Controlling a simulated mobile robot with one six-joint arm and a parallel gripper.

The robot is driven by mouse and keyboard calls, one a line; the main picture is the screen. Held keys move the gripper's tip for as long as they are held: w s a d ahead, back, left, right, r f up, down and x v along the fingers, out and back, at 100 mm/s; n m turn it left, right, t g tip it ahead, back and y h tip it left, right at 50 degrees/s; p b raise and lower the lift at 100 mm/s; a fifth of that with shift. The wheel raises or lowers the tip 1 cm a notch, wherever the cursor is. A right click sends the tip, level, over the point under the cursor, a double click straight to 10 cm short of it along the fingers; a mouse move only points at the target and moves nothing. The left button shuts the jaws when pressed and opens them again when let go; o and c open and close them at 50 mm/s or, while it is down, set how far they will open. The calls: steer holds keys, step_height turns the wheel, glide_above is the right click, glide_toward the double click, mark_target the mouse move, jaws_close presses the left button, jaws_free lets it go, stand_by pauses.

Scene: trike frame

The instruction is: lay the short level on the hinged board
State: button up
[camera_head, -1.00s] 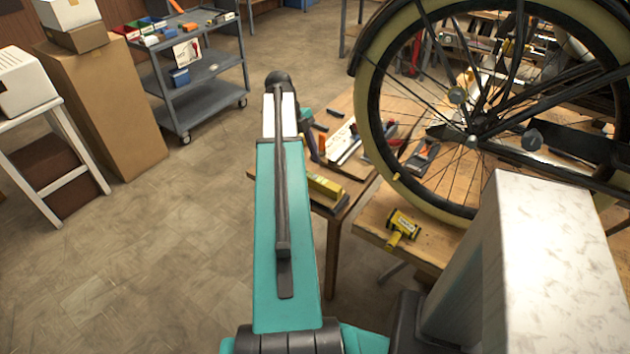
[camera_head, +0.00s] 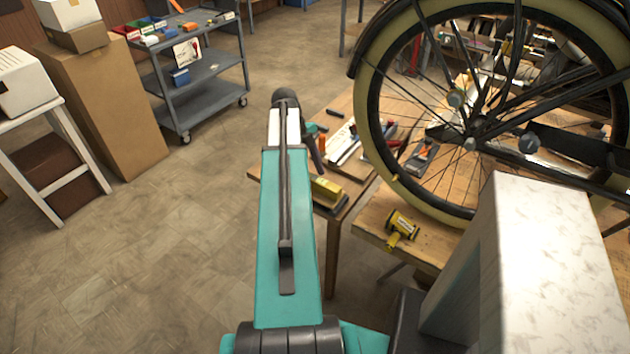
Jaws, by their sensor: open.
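A short yellow block (camera_head: 327,190), possibly the short level, lies near the front left corner of the wooden table (camera_head: 356,226), just right of my teal arm. A dark strip shows along its front edge. I cannot make out the hinged board for certain. A long pale flat piece (camera_head: 344,142) lies farther back among the tools. My arm reaches forward over the table's left edge. A dark and teal wrist part shows just right of its far end, but the fingers are hidden behind the arm.
A large spoked wheel (camera_head: 372,110) with a cream tyre stands over the table's right part. A yellow and black tool (camera_head: 402,228) lies below it. A pale block (camera_head: 550,260) fills the lower right.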

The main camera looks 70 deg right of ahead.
steer(key=shift+x, duration=1.2)
jaws_close()
